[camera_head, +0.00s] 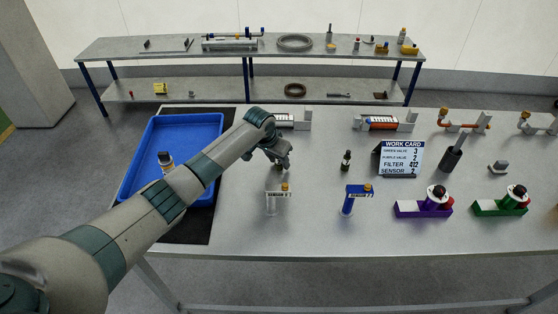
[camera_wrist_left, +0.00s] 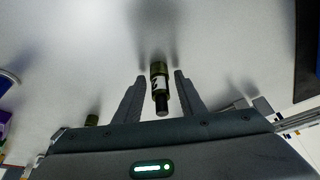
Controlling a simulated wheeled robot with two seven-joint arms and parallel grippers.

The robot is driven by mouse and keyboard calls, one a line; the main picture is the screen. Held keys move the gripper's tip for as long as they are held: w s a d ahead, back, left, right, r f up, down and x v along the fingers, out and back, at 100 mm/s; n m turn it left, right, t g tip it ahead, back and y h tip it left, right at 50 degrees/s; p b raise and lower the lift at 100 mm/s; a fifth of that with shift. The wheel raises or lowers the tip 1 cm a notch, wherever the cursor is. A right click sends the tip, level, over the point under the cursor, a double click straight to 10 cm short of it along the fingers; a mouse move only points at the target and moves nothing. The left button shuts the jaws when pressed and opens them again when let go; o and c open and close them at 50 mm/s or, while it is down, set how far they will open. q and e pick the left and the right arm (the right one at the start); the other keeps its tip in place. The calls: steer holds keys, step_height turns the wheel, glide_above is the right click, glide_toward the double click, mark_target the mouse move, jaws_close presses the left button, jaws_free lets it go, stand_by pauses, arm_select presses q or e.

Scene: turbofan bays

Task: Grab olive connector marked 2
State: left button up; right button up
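An olive connector (camera_wrist_left: 159,86) with a white label and a dark end stands between the fingers of my left gripper (camera_wrist_left: 157,88) in the left wrist view. The label's dark mark is only partly readable. The fingers are spread, with a gap visible on each side of the connector. In the head view my left gripper (camera_head: 279,158) points down over the table and mostly hides this connector. A second dark olive connector (camera_head: 346,160) stands to its right. An olive piece (camera_wrist_left: 92,120) also shows at the lower left of the wrist view. My right gripper is not in view.
A blue tray (camera_head: 215,126) lies on a dark mat at the left, with a small item inside. A clear sensor stand (camera_head: 271,203) and a blue one (camera_head: 348,205) stand in front. The work card (camera_head: 401,158), purple base (camera_head: 410,210) and green base (camera_head: 487,208) are right.

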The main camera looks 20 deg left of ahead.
arm_select(q)
jaws_close()
steer(key=shift+r, duration=0.1)
steer(key=shift+r+b, duration=0.4)
steer(key=shift+r, duration=0.1)
step_height(320, 180, up, 2)
steer(key=shift+r+b, duration=0.15)
steer(key=shift+b, duration=0.45)
steer(key=s+d+r+b, duration=0.1)
steer(key=d+r+b, duration=0.3)
steer(key=d+r, duration=0.3)
steer(key=d, duration=0.4)
steer(key=shift+s+d+r, duration=0.2)
steer(key=shift+d+r, duration=0.1)
